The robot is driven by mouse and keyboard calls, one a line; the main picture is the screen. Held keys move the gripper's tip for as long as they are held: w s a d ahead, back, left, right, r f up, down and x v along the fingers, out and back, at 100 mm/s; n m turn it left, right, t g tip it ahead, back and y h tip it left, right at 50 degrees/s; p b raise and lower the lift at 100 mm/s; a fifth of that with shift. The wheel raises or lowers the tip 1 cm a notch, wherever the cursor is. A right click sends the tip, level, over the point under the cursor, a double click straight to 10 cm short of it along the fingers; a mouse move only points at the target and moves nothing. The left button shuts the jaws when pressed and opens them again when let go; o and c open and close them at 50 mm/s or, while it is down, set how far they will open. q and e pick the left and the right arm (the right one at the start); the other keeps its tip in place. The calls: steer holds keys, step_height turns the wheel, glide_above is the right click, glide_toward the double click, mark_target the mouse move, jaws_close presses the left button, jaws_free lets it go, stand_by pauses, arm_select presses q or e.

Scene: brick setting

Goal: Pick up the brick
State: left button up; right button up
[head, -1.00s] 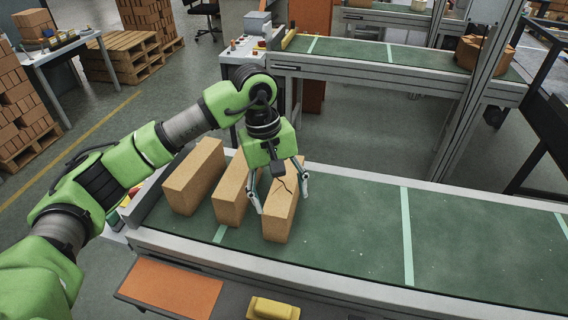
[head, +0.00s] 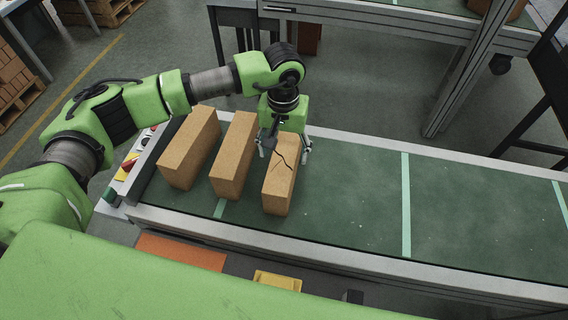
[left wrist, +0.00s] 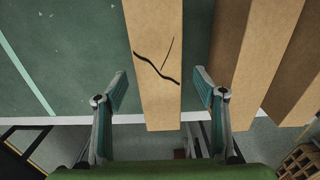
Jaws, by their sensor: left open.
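A tan brick with a dark crack (head: 277,190) stands on the green conveyor belt, the rightmost of three bricks. My left gripper (head: 284,151) is open at its far end, with one finger to each side. In the left wrist view the cracked brick (left wrist: 155,35) runs between the open fingers of the left gripper (left wrist: 161,82). My right gripper is not in view.
Two similar bricks, the middle one (head: 233,160) and the left one (head: 188,150), stand close by on the left. The belt (head: 350,190) is clear to the right. An orange panel (head: 180,252) and a yellow object (head: 277,280) lie below the conveyor's near edge.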

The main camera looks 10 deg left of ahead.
mark_target(284, 156)
arm_select(q)
steer(key=shift+d+f+p, duration=0.1)
steer(key=shift+f+p, duration=0.4)
steer(key=shift+p, duration=0.2)
step_height(284, 156, down, 3)
steer(key=shift+f+p, duration=0.2)
steer(key=shift+p, duration=0.7)
steer(key=shift+w+f, duration=0.1)
steer(key=shift+f, duration=0.3)
jaws_close()
steer(key=shift+w+r, duration=0.15)
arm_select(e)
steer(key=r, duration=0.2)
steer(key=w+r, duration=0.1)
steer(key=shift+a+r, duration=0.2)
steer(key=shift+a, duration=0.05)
